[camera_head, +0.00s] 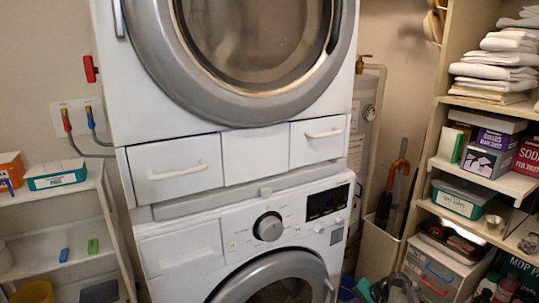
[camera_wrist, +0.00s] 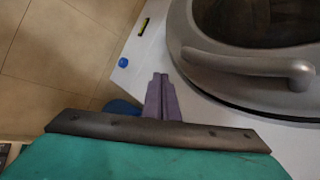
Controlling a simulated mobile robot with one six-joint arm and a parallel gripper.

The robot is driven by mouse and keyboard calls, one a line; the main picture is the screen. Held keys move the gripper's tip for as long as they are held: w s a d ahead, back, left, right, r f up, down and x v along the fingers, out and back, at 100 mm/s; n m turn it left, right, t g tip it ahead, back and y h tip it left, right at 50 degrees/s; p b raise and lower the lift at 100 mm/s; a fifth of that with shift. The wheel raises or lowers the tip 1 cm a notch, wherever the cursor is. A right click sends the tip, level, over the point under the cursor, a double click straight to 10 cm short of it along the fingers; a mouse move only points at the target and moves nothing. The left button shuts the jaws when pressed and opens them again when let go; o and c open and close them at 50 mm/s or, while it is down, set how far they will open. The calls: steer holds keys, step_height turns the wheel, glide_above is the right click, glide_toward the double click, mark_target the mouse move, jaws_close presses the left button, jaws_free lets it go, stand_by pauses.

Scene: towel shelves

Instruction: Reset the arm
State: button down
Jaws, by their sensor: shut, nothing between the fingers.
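My gripper (camera_wrist: 160,78) shows in the wrist view as two purple-grey fingers pressed together, with nothing between them. They extend from a dark band on a teal body along the bottom of that view. The fingertips are close to the white front of an appliance, left of a round door (camera_wrist: 255,70) with a grey rim and handle. I cannot tell whether they touch it. In the head view, a dark and teal shape at the bottom edge may be part of my arm, but it is cut off.
A dryer (camera_head: 170,95) is stacked on a washing machine (camera_head: 185,250). Shelves with folded white towels (camera_head: 497,68) and boxes stand at right. A white shelf (camera_head: 55,203) with boxes is at left. A bin with umbrellas (camera_head: 378,245) stands right of the washer. Tiled floor (camera_wrist: 60,55) lies clear.

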steer(key=s+a+f+n+g+h+p, duration=0.1)
steer(key=s+a+f+g+p, duration=0.25)
steer(key=s, duration=0.65)
steer(key=s+a+f+n+g+h+p, duration=0.15)
steer(key=s+a+f, duration=0.25)
steer(key=s+a, duration=0.4)
steer(key=s+n+g+h+p, duration=0.3)
steer(key=s+p, duration=0.3)
steer(key=s, duration=1.8)
steer(key=shift+s+n+h, duration=0.25)
steer(key=shift+n+h, duration=0.5)
steer(key=shift+h, duration=0.1)
